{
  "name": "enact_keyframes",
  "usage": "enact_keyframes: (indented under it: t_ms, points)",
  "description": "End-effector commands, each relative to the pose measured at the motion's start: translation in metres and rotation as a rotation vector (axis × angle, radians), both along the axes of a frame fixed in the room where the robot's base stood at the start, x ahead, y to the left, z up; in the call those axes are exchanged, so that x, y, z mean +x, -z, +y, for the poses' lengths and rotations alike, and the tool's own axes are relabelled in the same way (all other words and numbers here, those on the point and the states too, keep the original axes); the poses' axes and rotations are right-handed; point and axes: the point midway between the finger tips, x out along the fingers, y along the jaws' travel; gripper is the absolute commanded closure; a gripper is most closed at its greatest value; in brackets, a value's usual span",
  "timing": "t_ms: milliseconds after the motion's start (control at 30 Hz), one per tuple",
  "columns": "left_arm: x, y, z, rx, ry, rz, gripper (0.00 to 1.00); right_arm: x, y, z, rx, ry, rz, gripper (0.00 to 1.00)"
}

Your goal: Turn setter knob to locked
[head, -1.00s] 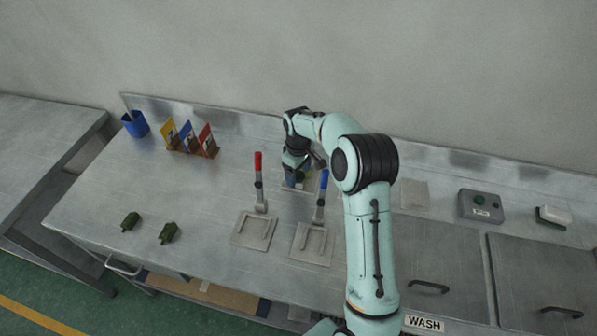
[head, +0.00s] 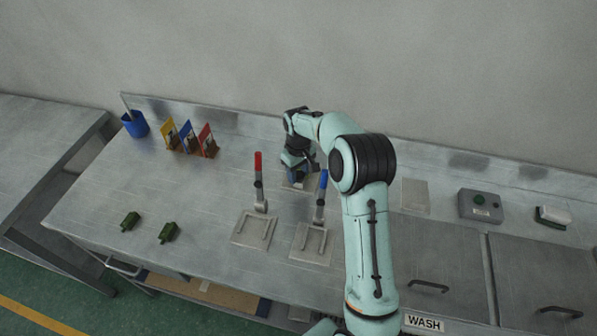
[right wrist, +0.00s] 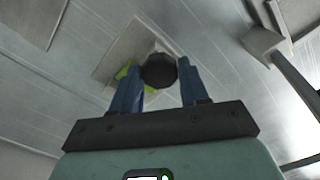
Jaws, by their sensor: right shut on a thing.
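My right gripper (head: 298,180) reaches down over a pale square plate at the back of the steel bench, behind the two levers. In the right wrist view its two blue fingers (right wrist: 160,88) stand on either side of a dark round knob (right wrist: 159,70) and are shut on it. The knob rises from the pale plate (right wrist: 118,50). A yellow-green patch (right wrist: 124,72) shows on the plate beside the left finger. The knob's pointer and marks are hidden, so I cannot tell its setting. My left gripper is not in view.
A red-handled lever (head: 259,178) and a blue-handled lever (head: 322,190) stand close in front of the gripper. Colored cards (head: 187,137) and a blue cup (head: 135,124) are at the left. Two green pieces (head: 168,233) lie front left. A grey button box (head: 480,205) is at right.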

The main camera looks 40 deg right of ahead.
Motion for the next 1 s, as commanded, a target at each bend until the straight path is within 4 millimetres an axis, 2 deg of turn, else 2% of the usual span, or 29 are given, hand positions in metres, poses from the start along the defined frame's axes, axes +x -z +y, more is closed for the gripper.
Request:
enact_keyframes:
  t_ms: [1000]
  points:
    - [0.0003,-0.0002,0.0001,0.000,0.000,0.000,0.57,0.0012,-0.0013,-0.0004,-0.001,0.959,-0.005,0.86]
